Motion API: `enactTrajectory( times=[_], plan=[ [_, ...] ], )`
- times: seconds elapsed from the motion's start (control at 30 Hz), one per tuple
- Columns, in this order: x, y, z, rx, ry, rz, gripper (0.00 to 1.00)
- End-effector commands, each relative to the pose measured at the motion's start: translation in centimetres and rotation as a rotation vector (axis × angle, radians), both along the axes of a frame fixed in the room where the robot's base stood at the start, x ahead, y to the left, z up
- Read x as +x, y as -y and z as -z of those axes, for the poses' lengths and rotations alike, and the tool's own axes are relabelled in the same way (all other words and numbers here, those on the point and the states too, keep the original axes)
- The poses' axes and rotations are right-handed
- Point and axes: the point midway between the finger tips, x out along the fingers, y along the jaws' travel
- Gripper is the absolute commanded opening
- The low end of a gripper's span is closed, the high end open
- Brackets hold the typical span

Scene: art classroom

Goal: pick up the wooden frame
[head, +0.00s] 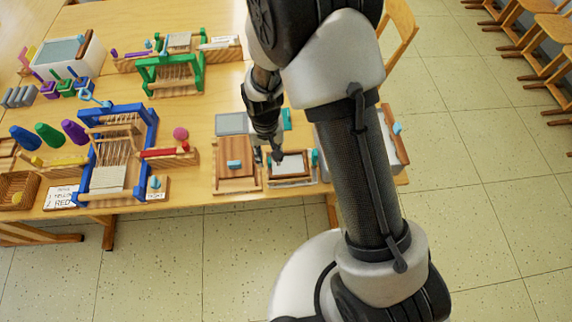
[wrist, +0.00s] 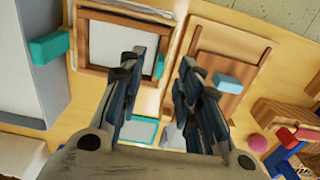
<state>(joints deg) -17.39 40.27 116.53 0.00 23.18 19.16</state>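The wooden frame (head: 291,181) lies at the table's front edge, with a pale sheet inside and a teal block at its right side. In the wrist view, the wooden frame (wrist: 117,16) is at the top, with a pale inner area and teal pieces at both sides. My gripper (head: 267,158) is above the table near the frame's left part; the head view does not show the exact gap. The left finger covers part of the frame's near edge.
A wooden board (head: 235,184) with a light blue handle lies left of the frame. A grey panel (head: 231,124) lies behind it. A blue loom (head: 150,122) stands further left. A box (head: 391,135) with a wooden side stands right, partly hidden by my arm.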

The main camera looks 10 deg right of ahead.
Motion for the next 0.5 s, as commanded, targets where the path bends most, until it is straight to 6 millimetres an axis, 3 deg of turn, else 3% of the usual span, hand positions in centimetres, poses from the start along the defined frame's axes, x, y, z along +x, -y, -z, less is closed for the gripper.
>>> enactTrajectory(
  times=[0.17, 0.4, 0.5],
  plan=[
    [0.3, 0.0, 1.4, 0.000, -0.001, 0.000, 0.32],
    [0.8, -0.1, 4.9, -0.001, -0.002, 0.000, 0.32],
    [0.8, -0.1, 5.3, 0.000, -0.001, 0.000, 0.32]
  ],
)
